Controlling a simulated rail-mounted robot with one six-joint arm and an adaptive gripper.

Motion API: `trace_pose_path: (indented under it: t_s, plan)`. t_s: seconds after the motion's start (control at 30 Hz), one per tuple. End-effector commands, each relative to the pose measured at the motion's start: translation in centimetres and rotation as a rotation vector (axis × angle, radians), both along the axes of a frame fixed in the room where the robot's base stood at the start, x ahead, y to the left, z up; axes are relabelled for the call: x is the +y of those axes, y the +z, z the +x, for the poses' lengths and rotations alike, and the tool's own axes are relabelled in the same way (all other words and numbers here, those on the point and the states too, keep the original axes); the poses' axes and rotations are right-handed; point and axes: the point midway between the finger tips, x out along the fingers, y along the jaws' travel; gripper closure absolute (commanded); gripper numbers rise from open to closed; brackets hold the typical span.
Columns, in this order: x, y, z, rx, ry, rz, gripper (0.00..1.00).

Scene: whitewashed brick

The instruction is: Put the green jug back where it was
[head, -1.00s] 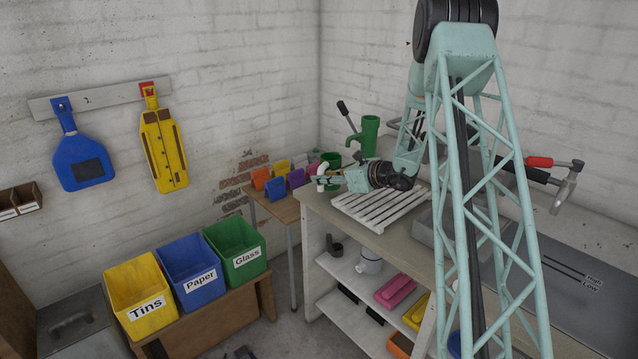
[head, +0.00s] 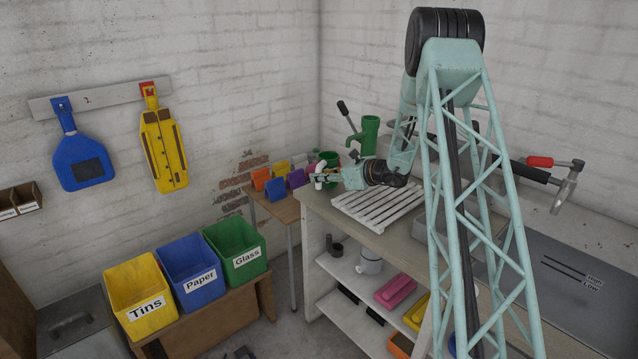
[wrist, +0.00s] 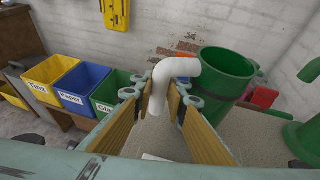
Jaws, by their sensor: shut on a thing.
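The green jug (head: 330,160) is at the far left corner of the bench, with its white bent handle (head: 319,172) towards me. In the wrist view the jug (wrist: 224,75) looks upright, right of centre, and its white handle (wrist: 176,72) runs down between the fingers. My gripper (wrist: 164,98) is shut on this handle. In the head view my gripper (head: 326,178) reaches left to the jug, low over the bench. I cannot tell whether the jug's base touches the bench top.
A green hand pump (head: 366,138) stands behind the gripper. A white slatted rack (head: 378,207) lies on the bench (head: 318,202) to the right. A small table with coloured holders (head: 275,188) is beyond the bench's left end. Bins stand further left.

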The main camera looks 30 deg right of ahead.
Motion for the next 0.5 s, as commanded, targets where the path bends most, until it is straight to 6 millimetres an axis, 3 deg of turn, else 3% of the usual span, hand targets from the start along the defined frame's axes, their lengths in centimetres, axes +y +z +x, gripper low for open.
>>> trace_pose_path:
  t_s: [0.2, 0.5]
  plan:
    - [0.0, -2.0, 0.0, -0.001, 0.000, 0.000, 1.00]
    - [0.0, -2.2, 0.0, -0.001, 0.000, 0.000, 1.00]
